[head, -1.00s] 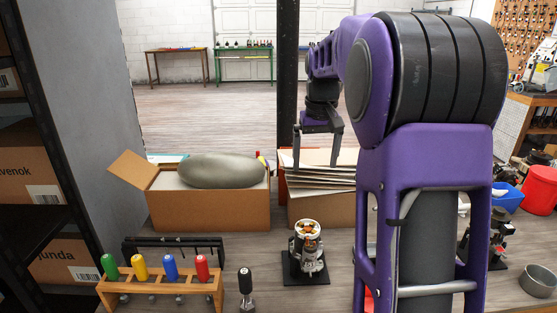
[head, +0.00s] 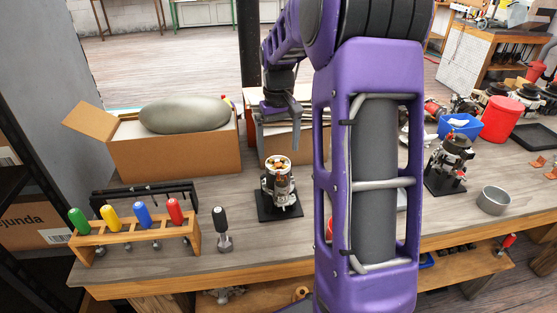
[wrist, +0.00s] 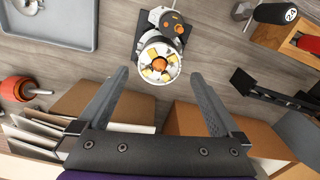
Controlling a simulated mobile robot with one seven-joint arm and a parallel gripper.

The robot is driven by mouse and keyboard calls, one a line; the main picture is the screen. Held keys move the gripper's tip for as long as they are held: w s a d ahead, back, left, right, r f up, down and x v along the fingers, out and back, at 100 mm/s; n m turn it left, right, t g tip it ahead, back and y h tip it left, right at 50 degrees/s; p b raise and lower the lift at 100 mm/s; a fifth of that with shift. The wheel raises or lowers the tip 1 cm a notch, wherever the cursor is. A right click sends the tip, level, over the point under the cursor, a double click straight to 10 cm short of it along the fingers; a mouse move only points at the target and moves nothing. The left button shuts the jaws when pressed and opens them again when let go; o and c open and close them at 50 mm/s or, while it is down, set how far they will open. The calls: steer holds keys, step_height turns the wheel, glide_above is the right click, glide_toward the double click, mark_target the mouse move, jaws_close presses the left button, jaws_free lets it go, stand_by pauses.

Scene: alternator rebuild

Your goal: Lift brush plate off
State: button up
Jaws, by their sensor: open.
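The alternator (head: 279,190) stands upright on a black base on the workbench. Its round top, with yellow and orange pieces, looks like the brush plate (head: 278,165); the same face shows in the wrist view (wrist: 158,64). My gripper (head: 279,138) is open and empty, just above and behind the alternator in the head view. In the wrist view its two fingers (wrist: 158,74) are spread wide, with the plate beyond and between their tips. The fingers do not appear to touch it.
A wooden rack (head: 140,228) of coloured-handled tools stands at left, with a black-handled tool (head: 220,228) beside it. An open cardboard box (head: 175,150) holds a grey rounded object behind. A grey tray (wrist: 50,22) shows in the wrist view. A metal bowl (head: 493,200) sits at right.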

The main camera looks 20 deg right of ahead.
mark_target(279, 165)
steer(key=shift+f, duration=2.2)
steer(key=c, duration=1.2)
steer(key=shift+r, duration=0.4)
steer(key=shift+r+p, duration=0.45)
steer(key=shift+p, duration=0.2)
steer(key=shift+r+p, duration=0.75)
steer(key=shift+r, duration=0.1)
